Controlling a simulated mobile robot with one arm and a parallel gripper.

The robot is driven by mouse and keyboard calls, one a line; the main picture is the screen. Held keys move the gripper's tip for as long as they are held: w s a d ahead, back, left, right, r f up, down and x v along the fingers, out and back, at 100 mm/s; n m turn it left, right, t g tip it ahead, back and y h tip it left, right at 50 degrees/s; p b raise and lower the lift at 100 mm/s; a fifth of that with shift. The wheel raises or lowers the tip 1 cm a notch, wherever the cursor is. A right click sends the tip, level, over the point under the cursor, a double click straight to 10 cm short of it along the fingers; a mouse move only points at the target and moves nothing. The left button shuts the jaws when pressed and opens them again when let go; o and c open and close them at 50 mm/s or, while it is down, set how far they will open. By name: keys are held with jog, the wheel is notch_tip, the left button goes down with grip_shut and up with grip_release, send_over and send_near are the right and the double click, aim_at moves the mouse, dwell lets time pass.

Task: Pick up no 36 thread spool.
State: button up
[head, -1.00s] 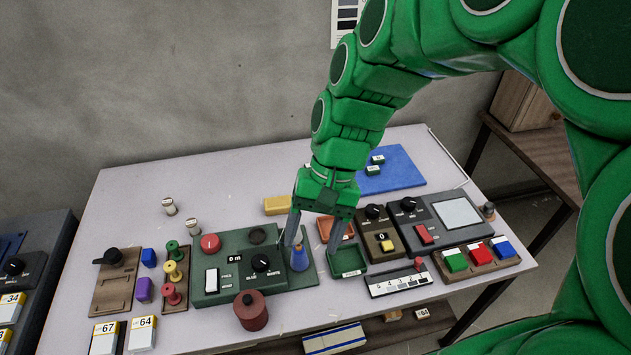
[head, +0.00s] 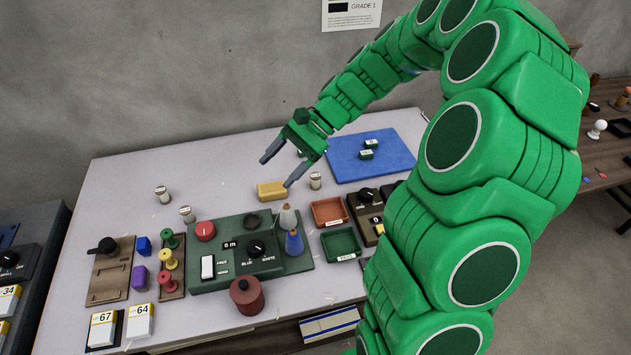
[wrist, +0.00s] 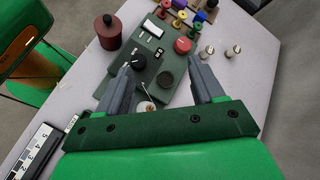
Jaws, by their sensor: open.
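Small white thread spools with labelled tops stand on the table; their numbers are too small to read, so I cannot tell which is no 36. In the head view, one spool (head: 162,195) is at the back left, another (head: 187,214) sits just behind the green device, and a third (head: 315,181) stands right of the yellow block. My gripper (head: 277,172) is open and empty above the back of the table, near the yellow block. In the wrist view, two white spools (wrist: 206,52) (wrist: 232,50) stand beyond the right finger, apart from it.
Coloured spools (head: 168,259) stand on a wooden rack. A yellow block (head: 271,190), red tray (head: 330,211) and blue mat (head: 371,156) lie nearby. The back-left tabletop is mostly clear.

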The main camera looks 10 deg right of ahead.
jog(key=w+d+f+m+t+y, duration=0.3)
jog(key=w+d+f+m, duration=0.35)
jog(key=w+f, duration=0.3)
jog(key=m+t, duration=0.3)
jog(key=m, duration=0.2)
send_near(310, 186)
jog(key=a+r, duration=0.3)
jog(key=r, duration=0.1)
jog(key=shift+s, duration=0.25)
jog(key=shift+d+f, duration=0.3)
jog(key=shift+f, duration=0.2)
jog(key=shift+w+x, duration=0.2)
jog(key=shift+x, duration=1.75)
jog(key=shift+w+x, duration=0.2)
jog(key=shift+x, duration=1.7)
jog(key=shift+d+f, duration=0.15)
jog(key=shift+f, duration=0.05)
jog(key=c, duration=1)
jog(key=shift+r, duration=0.1)
jog(key=shift+c, duration=0.2)
